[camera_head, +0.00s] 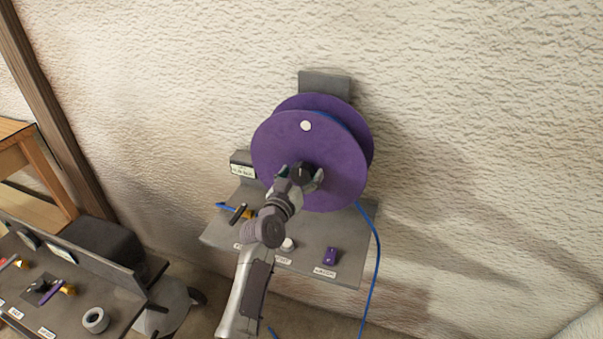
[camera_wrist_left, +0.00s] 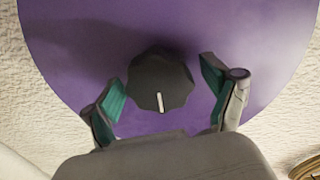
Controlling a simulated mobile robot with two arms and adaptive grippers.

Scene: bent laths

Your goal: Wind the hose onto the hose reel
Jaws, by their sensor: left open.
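The purple hose reel (camera_head: 335,160) is mounted on a grey bracket (camera_head: 325,84) at the wall, with a white dot (camera_head: 306,126) near the top of its front disc. A dark knob sits at the disc's centre; in the left wrist view the knob (camera_wrist_left: 160,80) has a white mark pointing down. My left gripper (camera_head: 300,180) is open, its fingers on either side of the knob, with gaps visible in the left wrist view (camera_wrist_left: 160,95). The blue hose (camera_head: 376,262) hangs from the reel's lower right toward the floor. Some blue shows between the discs. My right gripper is not in view.
A second grey bench (camera_head: 70,300) with small items and a grey ring (camera_head: 96,320) stands at left. The wall at right is clear.

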